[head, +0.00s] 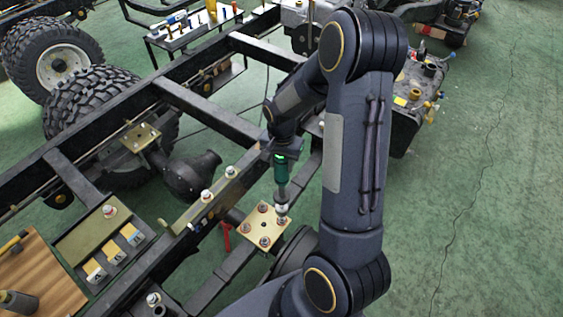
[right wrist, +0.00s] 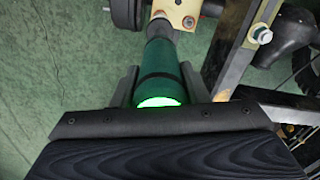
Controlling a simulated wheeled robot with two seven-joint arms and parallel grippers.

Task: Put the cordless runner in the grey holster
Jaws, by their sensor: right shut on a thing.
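The cordless runner (head: 281,170) is a green cylindrical tool with a lit green band, and it hangs upright in the head view. My right gripper (head: 283,150) is shut around its upper body. In the right wrist view the runner's green body (right wrist: 160,62) lies between the two fingers of the gripper (right wrist: 158,85). Its nose end is at a bolt on the corner of a tan plate (head: 259,226); I cannot tell whether it touches. I cannot make out the grey holster for sure; a dark grey cylinder (head: 18,303) is at the bottom left. My left gripper is not in view.
The black chassis frame (head: 190,100) runs diagonally, with several bolts on its brackets. Labelled small bins (head: 115,253) and a wooden board (head: 42,275) are at the lower left. Tyres (head: 60,60) stand behind. Open green floor (head: 490,200) lies to the right.

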